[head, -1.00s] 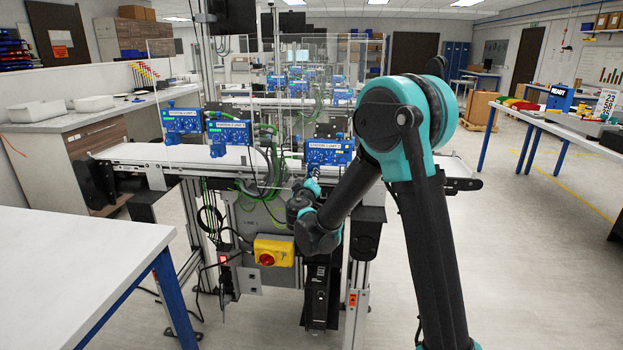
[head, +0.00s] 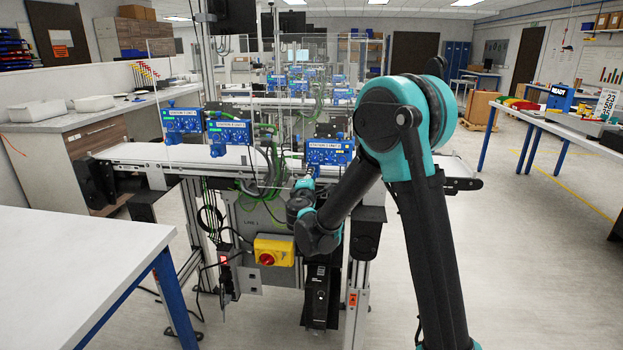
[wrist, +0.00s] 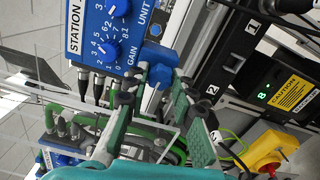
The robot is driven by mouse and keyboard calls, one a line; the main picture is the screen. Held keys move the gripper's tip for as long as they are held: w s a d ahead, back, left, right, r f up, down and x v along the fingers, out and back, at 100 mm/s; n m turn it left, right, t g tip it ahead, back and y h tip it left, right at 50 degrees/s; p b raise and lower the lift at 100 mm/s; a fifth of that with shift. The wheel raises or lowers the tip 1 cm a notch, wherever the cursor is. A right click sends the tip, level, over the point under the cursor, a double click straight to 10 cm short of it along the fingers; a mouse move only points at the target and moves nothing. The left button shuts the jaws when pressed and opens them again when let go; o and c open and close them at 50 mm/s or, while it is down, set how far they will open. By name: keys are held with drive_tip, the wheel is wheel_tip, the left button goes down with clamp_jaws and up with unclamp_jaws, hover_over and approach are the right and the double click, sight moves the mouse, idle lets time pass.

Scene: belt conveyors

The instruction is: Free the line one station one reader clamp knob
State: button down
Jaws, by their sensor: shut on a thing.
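In the wrist view, a blue clamp knob (wrist: 159,74) sits beside the lower right corner of a blue station unit (wrist: 107,32) with numbered dials. My gripper (wrist: 160,82) has its green-sided fingers closed around this knob, one finger on each side. In the head view, the station 1 unit (head: 329,152) on the right of the near line stands above my wrist. My gripper is largely hidden there behind my arm. I cannot see the clamp's screw or how tight it is.
The near conveyor belt (head: 138,154) runs across in front of me. A yellow box with a red switch (head: 272,252) hangs below it; cables hang nearby. A white table (head: 75,275) stands at the left front.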

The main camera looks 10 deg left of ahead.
drive_tip(key=shift+n, duration=1.6)
drive_tip(key=c, duration=1.3)
unclamp_jaws()
drive_tip(key=shift+o, duration=0.2)
drive_tip(key=shift+s, duration=0.15)
drive_tip(key=s, duration=1.1)
drive_tip(key=shift+s+a, duration=0.25)
drive_tip(key=shift+s, duration=0.15)
drive_tip(key=shift+d, duration=0.15)
